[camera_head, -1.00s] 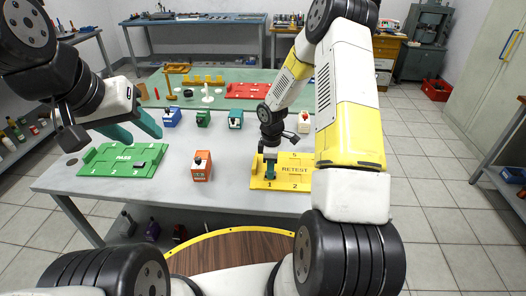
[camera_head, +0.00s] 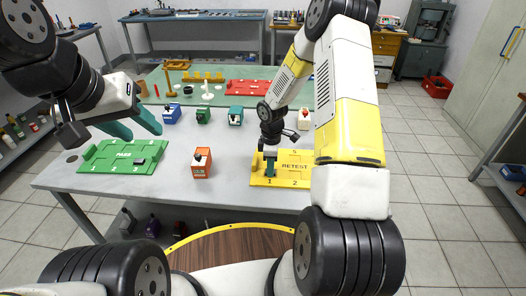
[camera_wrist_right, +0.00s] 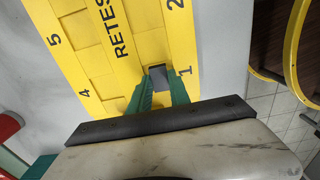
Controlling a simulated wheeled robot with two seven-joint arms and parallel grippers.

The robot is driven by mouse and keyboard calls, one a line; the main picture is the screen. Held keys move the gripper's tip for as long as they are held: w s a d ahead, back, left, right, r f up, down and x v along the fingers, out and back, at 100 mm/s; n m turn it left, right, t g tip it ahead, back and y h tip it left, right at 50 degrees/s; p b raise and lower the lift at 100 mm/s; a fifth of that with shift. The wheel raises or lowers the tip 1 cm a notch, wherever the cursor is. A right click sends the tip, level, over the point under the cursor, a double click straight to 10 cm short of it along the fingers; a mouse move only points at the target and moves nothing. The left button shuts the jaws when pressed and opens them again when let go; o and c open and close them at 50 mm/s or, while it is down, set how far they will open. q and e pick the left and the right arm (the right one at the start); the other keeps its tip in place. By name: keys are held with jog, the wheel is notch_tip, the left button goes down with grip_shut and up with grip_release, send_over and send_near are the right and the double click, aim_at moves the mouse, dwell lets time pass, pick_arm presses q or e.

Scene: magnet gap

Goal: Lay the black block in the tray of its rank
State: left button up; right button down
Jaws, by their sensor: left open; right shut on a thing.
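The yellow RETEST tray (camera_head: 292,171) lies on the near table's right half. It also shows in the right wrist view (camera_wrist_right: 100,75), with numbered slots. My right gripper (camera_head: 270,168) reaches down to its slot 1. In the right wrist view the green fingers (camera_wrist_right: 160,90) are shut on a dark grey-black block (camera_wrist_right: 160,77), which is at slot 1; I cannot tell whether it touches the slot floor. The green PASS tray (camera_head: 105,161) lies at the left, with a small dark piece (camera_head: 139,161) in it. My left gripper (camera_head: 137,126) is open and empty above the table behind it.
An orange box (camera_head: 201,163) stands between the trays. Blue (camera_head: 171,114), green (camera_head: 203,116), teal (camera_head: 235,116) and white (camera_head: 303,120) boxes stand behind. A red tray (camera_head: 247,88) lies on the green mat further back. The table's front middle is clear.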

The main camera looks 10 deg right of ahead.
jog(key=shift+f, duration=0.15)
jog(key=c, duration=1.1)
grip_release()
jog(key=shift+c, duration=0.2)
jog(key=c, duration=0.5)
jog(key=shift+r, duration=2.3)
